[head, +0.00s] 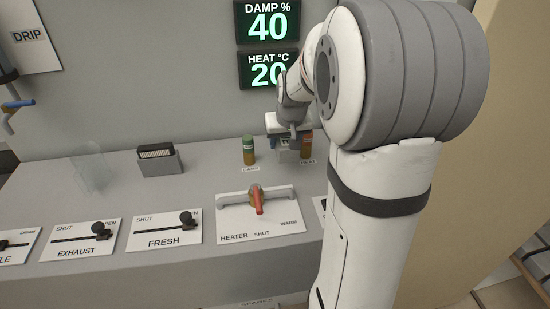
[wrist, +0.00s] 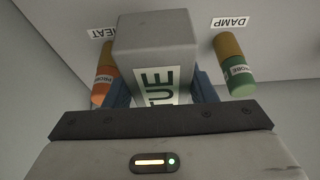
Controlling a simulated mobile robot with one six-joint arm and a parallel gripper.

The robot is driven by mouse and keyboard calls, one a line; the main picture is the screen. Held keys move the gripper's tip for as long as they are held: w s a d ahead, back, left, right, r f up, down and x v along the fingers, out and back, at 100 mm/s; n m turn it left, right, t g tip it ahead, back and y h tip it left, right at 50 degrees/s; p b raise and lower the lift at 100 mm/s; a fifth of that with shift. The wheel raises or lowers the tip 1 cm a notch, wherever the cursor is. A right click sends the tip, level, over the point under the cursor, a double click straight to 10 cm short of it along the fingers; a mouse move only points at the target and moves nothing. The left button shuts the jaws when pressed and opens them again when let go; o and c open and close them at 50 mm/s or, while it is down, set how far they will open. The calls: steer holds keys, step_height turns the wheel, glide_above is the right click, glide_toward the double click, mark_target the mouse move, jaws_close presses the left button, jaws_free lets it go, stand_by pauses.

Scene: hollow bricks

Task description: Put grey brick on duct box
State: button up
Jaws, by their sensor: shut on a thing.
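My gripper (wrist: 160,92) is shut on a grey brick (wrist: 155,52), with a blue finger on each side of it. The brick has a pale label whose visible letters read "TUE". In the head view my gripper (head: 288,146) is at the back of the grey console, between the green and orange probes. The brick is mostly hidden there by the gripper and arm. I cannot tell whether the brick touches the surface under it. No part is marked as the duct box, and I cannot tell which one it is.
The green probe (head: 249,151) stands left of my gripper and the orange probe (head: 306,146) right of it, both close. A grey holder with a dark slab (head: 159,160) and a clear panel (head: 92,172) stand further left. The heater lever (head: 257,199) and sliders are in front.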

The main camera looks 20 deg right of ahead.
mark_target(285, 167)
steer(key=shift+s+d+f, duration=0.1)
steer(key=shift+f, duration=2.75)
steer(key=shift+f, duration=0.15)
steer(key=o, duration=1.3)
steer(key=shift+o, duration=0.2)
